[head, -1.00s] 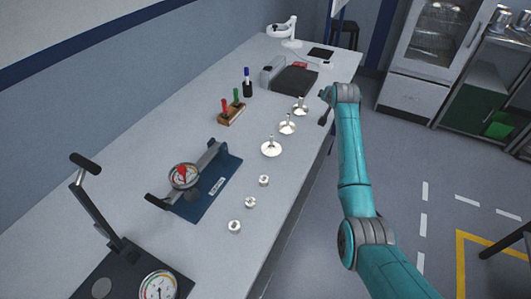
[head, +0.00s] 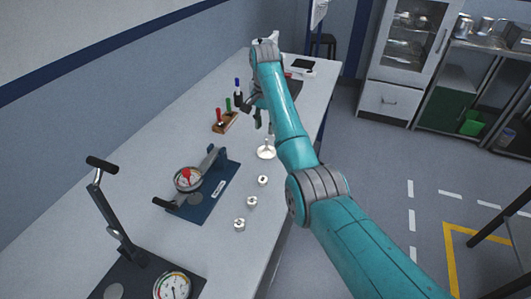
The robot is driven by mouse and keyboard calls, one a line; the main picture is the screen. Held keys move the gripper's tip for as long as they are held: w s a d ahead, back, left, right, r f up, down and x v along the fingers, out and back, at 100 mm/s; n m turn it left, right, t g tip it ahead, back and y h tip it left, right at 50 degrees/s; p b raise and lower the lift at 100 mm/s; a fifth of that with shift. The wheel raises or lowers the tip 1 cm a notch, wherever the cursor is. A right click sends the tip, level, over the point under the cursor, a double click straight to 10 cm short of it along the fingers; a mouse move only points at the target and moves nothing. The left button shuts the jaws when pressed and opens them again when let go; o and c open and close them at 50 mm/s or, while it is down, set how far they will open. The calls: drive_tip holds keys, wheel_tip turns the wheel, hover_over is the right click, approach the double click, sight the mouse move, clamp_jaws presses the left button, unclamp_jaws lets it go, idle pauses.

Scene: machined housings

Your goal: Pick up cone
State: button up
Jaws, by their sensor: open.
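A pale metal cone-shaped part (head: 266,151) with a thin upright stem stands on the white bench, just left of my arm. The similar stemmed parts behind it are mostly or wholly hidden by my arm now. My gripper (head: 261,117) is over the bench, beyond the visible cone and partly covered by my own arm. It is open, and I see nothing held in it. How close its fingers are to a hidden part cannot be told.
Several small metal rings (head: 252,201) lie in a row nearer me. A blue gauge stand (head: 213,190), a lever press (head: 125,235) and a wooden block with coloured pens (head: 224,122) stand to the left. The bench's right edge runs under my arm.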

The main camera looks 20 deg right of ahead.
sight(267, 151)
drive_tip(key=f, duration=0.8)
drive_tip(key=shift+d, duration=0.35)
clamp_jaws()
